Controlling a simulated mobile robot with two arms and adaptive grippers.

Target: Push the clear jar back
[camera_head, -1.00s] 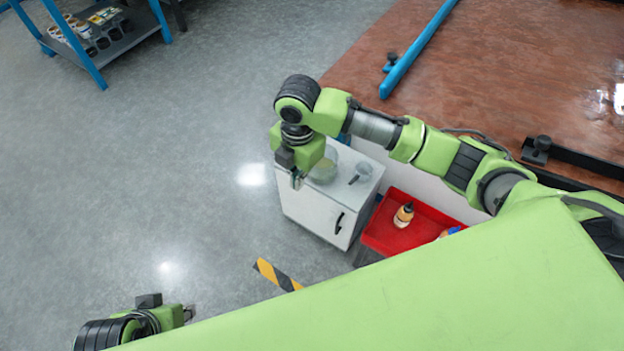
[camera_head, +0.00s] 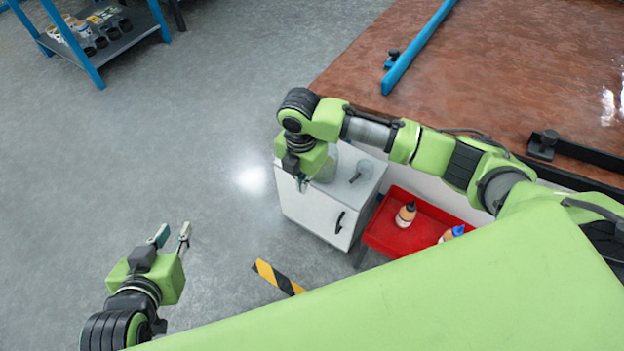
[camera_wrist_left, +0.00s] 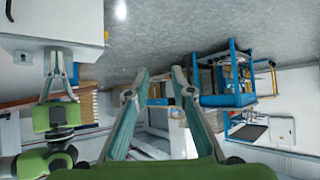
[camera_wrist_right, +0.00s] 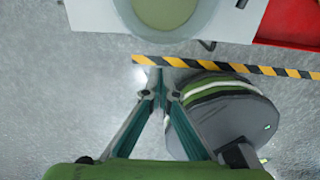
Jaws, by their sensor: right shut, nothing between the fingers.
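The clear jar (camera_head: 328,171) stands on top of the white cabinet (camera_head: 315,212), partly hidden behind my right gripper in the head view. In the right wrist view the jar (camera_wrist_right: 168,12) is cut by the top edge, with pale yellow-green inside. My right gripper (camera_head: 302,184) is shut and empty, at the cabinet's left edge beside the jar; its closed fingertips (camera_wrist_right: 158,88) are apart from the jar in the right wrist view. My left gripper (camera_head: 173,236) is open and empty over the floor, and its spread fingers (camera_wrist_left: 160,85) show in the left wrist view.
A red tray (camera_head: 400,240) beside the cabinet holds an orange bottle (camera_head: 405,215) and a blue-capped bottle (camera_head: 452,234). Striped tape (camera_head: 277,277) marks the floor. A blue shelf (camera_head: 95,60) stands far left.

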